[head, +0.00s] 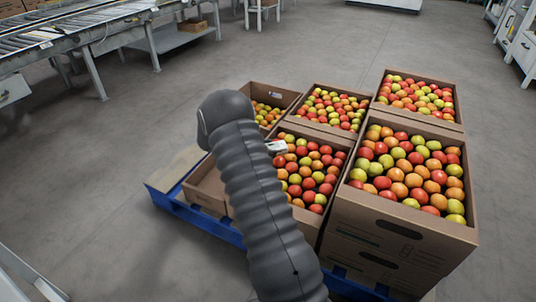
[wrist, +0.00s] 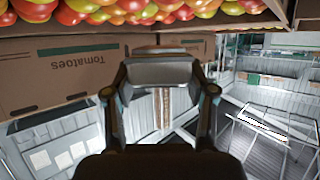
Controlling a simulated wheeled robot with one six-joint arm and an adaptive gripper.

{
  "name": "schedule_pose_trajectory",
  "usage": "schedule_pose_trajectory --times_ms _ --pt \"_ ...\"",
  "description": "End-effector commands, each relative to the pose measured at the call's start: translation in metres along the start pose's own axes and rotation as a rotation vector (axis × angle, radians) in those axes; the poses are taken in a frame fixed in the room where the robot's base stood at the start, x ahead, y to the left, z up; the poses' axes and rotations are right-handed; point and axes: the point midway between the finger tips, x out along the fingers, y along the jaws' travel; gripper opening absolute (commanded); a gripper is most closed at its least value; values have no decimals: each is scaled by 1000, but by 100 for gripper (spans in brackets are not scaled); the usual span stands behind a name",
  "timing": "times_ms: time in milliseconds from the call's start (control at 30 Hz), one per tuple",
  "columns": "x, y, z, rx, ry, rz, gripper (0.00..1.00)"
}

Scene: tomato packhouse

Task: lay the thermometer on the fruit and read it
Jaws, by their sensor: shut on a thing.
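The thermometer (head: 276,146) shows in the head view as a small pale device beside my arm, over the back left part of the middle crate's fruit (head: 305,171). In the wrist view my gripper (wrist: 160,66) is shut on the pale grey thermometer (wrist: 160,75), which spans between the two fingers. My arm hides the gripper in the head view. I cannot tell whether the thermometer touches the fruit. Its reading is not legible in either view.
Tomato crates stand on a blue pallet (head: 217,229). A taller crate (head: 396,240) stands at the right, with others behind. A roller conveyor (head: 75,40) runs at the upper left. The grey floor (head: 95,190) at left is clear. In the wrist view the surroundings appear upside down.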

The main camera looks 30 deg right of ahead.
Motion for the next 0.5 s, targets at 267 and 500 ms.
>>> schedule_pose_trajectory --times_ms 267,500 --pt "12 0 27 0 0 -1 17" --pt "12 0 27 -1 0 0 17"
